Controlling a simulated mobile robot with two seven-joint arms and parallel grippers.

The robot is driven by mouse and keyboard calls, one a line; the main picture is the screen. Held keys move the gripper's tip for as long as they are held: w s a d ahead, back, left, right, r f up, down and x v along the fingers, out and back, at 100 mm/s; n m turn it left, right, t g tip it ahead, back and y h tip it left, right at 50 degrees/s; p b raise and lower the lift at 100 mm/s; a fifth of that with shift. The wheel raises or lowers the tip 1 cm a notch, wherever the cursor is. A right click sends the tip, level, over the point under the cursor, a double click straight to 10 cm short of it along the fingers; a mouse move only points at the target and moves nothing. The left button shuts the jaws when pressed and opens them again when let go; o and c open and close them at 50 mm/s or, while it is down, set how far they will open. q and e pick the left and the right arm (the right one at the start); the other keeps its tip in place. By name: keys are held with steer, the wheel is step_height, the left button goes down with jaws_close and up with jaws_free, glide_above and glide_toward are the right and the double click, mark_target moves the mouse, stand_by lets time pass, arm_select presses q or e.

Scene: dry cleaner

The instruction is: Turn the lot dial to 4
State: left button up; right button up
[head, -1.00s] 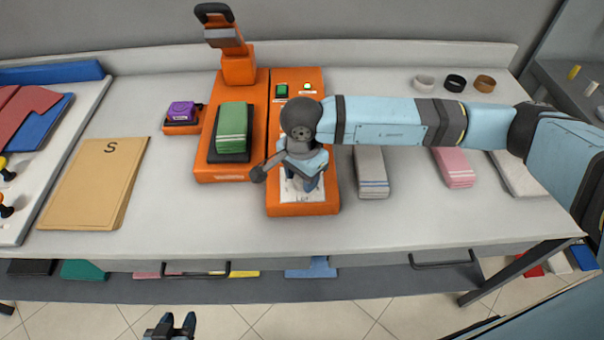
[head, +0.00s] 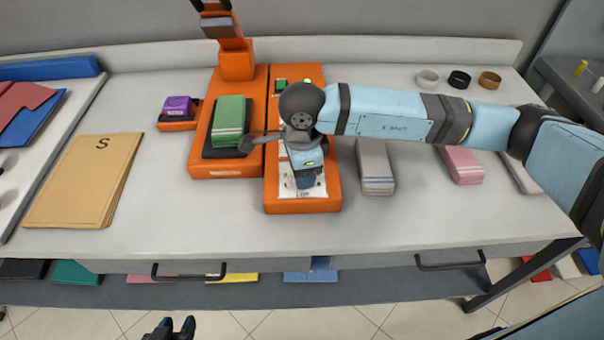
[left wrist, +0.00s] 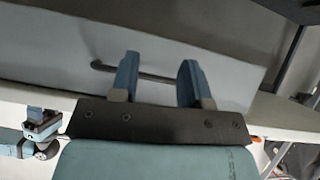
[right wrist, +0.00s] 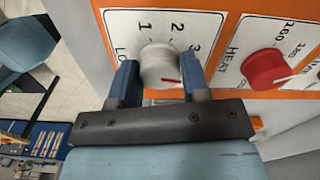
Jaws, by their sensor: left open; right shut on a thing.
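The lot dial (right wrist: 157,64) is a pale round knob with a red mark, seen in the right wrist view on a white label. The numbers 1, 2 and 3 show above it and "LO" to its left; any further number is hidden by my finger. The red mark points to the lower right, past the 3. My right gripper (right wrist: 160,76) is shut on the dial, a finger on each side. In the head view, my right gripper (head: 307,182) covers the dial on the orange unit (head: 327,203). My left gripper (head: 176,326) is open and empty below the counter's front edge; it also shows in the left wrist view (left wrist: 157,80).
A red heat dial (right wrist: 265,69) sits right beside the lot dial. A green folded stack (head: 228,117) lies on the left orange unit, and a grey stack (head: 376,165) stands right of the panel. The front counter is clear; drawer handles (head: 188,276) jut out below.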

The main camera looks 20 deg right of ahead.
steer(key=shift+m, duration=0.3)
steer(key=shift+m+b, duration=0.5)
steer(key=shift+m, duration=0.3)
steer(key=o, duration=0.9)
step_height(320, 180, up, 14)
steer(key=shift+f, duration=0.1)
